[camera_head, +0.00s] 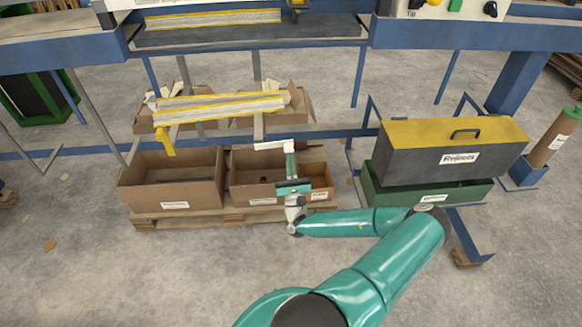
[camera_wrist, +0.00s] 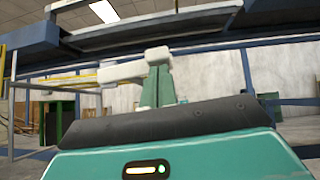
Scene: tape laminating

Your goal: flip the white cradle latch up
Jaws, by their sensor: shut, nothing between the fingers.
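A white bar, which looks like the cradle latch (camera_head: 268,145), points left at the low end of a grey post in the head view. It also shows in the wrist view (camera_wrist: 118,73), roughly level, left of my fingertips. My gripper (camera_head: 290,152) reaches up from below at the bar's right end. Its green fingers (camera_wrist: 158,72) are together and empty. The fingertips overlap the bar's right end in both views; I cannot tell whether they touch it. The cradle holds yellow-edged strips (camera_head: 220,106) above.
Open cardboard boxes (camera_head: 172,182) stand on a pallet below the cradle. A yellow-topped Rejects bin (camera_head: 450,148) sits in a green tray at right. A yellow lever (camera_head: 165,141) hangs at left. The blue-framed bench (camera_head: 250,37) is overhead.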

